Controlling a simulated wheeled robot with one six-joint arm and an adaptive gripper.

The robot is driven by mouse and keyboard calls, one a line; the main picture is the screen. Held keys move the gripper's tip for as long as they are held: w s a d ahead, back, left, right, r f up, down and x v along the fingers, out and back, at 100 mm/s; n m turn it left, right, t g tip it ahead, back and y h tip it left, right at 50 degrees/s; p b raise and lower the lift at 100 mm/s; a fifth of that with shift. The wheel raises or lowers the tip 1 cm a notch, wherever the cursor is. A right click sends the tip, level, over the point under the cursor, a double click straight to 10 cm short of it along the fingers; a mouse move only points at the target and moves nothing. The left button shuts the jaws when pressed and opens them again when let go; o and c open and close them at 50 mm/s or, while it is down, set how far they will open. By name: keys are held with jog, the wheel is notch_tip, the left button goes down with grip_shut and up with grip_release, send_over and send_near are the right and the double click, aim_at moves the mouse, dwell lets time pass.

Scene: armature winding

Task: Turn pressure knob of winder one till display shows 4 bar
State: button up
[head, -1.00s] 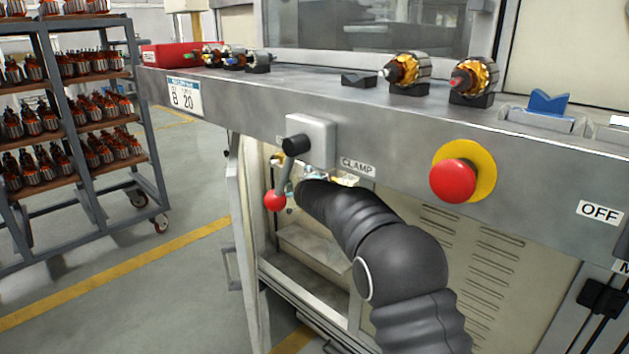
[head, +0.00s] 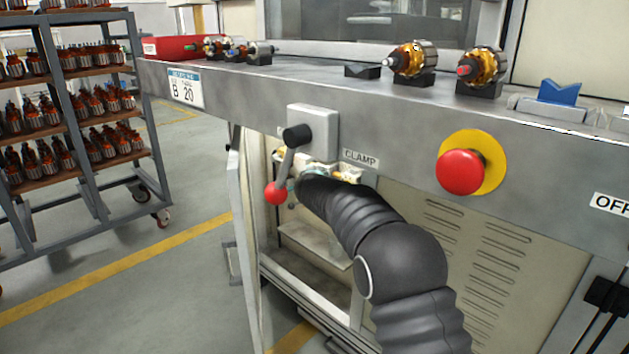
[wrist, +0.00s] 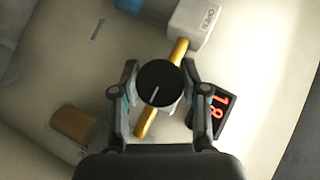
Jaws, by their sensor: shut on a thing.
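In the wrist view, the round black pressure knob (wrist: 152,92) with a white pointer line sits in front of a yellow pipe (wrist: 178,52). My gripper (wrist: 160,84) has one finger on each side of the knob and is shut on it. A black display (wrist: 212,110) with tilted red digits reads about 1.8; the right finger stands close to its edge. In the head view, my dark arm reaches into the open cabinet (head: 300,240) under the machine's table edge. The knob, the display and my gripper are hidden there.
A red-balled clamp lever (head: 276,193) hangs just left of my arm, below the metal ledge (head: 400,145). A red emergency button (head: 461,172) is on the ledge's front. An open cabinet door (head: 247,250) stands to the left. A white block marked OPEN (wrist: 200,20) adjoins the pipe.

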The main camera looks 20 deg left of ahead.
jog(key=shift+w+d+f+m+t+y+b, duration=0.15)
jog(key=shift+f+m+t+y+b, duration=0.3)
jog(key=shift+b, duration=2.65)
jog(key=shift+r+m+t+b, duration=0.35)
jog(key=shift+t+b, duration=0.1)
jog(key=shift+b, duration=0.3)
jog(key=shift+d+r, duration=0.1)
jog(key=shift+r, duration=0.05)
jog(key=o, duration=1.1)
jog(key=shift+w+d, duration=0.1)
jog(key=shift+d, duration=0.05)
jog(key=shift+o, duration=0.2)
jog(key=shift+s+a+y, duration=0.25)
jog(key=shift+s+a, duration=0.05)
jog(key=v, duration=1.1)
jog(key=shift+s+d, duration=0.25)
jog(key=shift+s, duration=0.05)
